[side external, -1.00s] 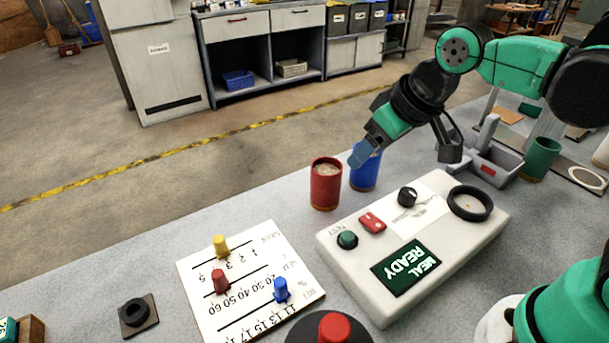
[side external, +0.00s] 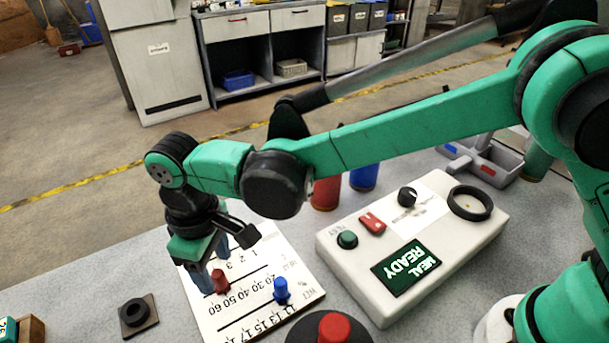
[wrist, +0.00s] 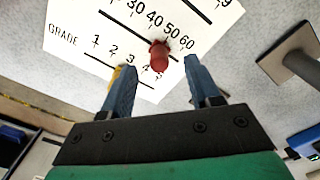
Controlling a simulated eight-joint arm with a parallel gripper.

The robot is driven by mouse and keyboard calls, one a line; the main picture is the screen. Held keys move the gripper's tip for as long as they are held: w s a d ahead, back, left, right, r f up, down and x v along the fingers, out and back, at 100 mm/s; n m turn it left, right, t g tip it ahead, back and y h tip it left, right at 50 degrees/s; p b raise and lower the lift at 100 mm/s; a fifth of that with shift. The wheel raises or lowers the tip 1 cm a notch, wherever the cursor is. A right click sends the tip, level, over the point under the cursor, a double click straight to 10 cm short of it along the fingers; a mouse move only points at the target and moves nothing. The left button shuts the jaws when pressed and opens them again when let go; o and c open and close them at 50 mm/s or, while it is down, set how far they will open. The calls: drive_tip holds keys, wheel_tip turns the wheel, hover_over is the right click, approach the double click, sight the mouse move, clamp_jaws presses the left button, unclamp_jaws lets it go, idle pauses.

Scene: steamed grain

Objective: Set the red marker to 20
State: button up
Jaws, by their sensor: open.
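The red marker (side external: 220,282) stands on the white scale board (side external: 262,253), on the middle line near the 50 and 60 end. It also shows in the wrist view (wrist: 159,55), just ahead of and between the fingertips. My gripper (side external: 214,266) is open and empty above the board, its blue fingers (wrist: 158,70) spread on either side of the marker's place in the picture. I cannot tell their exact height. The blue marker (side external: 281,290) stands on the lowest line. The yellow marker (wrist: 116,76) shows only in part behind the left finger.
A white console (side external: 335,247) with a READY screen stands to the right. A red button on a black base (side external: 334,328) is at the front. Red (side external: 326,193) and blue (side external: 364,177) canisters stand behind.

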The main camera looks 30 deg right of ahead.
sight(217, 273)
drive_tip(key=shift+f, duration=1.5)
clamp_jaws()
